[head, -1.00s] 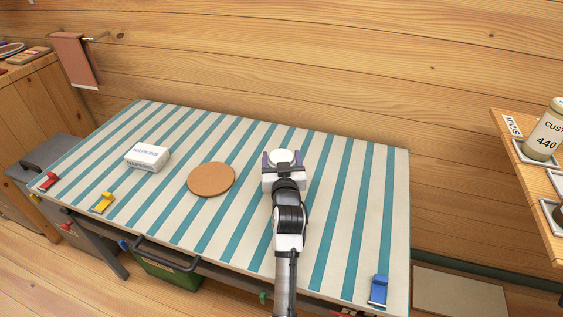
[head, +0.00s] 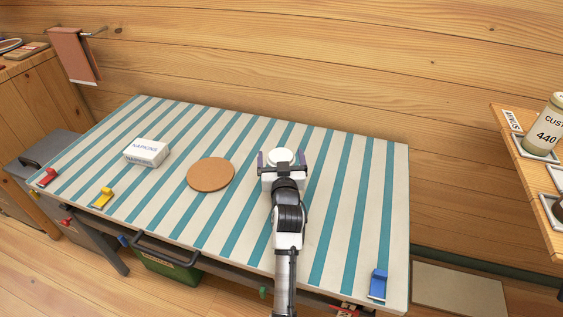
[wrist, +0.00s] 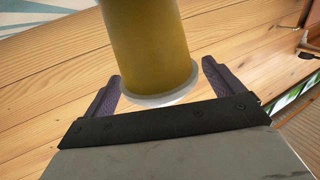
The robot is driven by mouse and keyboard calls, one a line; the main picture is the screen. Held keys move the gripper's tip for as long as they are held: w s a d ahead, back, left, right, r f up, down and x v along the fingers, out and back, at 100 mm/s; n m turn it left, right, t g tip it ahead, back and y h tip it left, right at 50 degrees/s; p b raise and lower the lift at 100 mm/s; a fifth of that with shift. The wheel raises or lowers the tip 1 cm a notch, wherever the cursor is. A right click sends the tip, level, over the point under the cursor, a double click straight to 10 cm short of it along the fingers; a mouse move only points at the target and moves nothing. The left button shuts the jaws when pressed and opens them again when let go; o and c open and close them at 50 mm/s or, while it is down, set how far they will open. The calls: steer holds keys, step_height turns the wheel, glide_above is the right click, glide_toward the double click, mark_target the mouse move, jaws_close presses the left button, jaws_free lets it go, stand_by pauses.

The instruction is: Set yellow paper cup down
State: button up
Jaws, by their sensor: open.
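The yellow paper cup (wrist: 150,45) shows in the wrist view, with a pale rim at its near end. In the head view only its round white top (head: 280,156) shows, over the right-centre part of the striped table (head: 330,215). My gripper (head: 282,159) is open, with one purple finger on each side of the cup. Gaps show between the fingers and the cup in the wrist view. The cup's base is hidden, so I cannot see its contact with the table.
A round cork mat (head: 211,174) lies left of my gripper, and a white napkin box (head: 146,152) is farther left. Coloured clips (head: 378,284) grip the table's edges. The wooden wall rises behind. The table's right part is clear.

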steer(key=s+b, duration=0.2)
steer(key=s, duration=1)
steer(key=shift+d+r, duration=0.15)
steer(key=shift+d, duration=0.3)
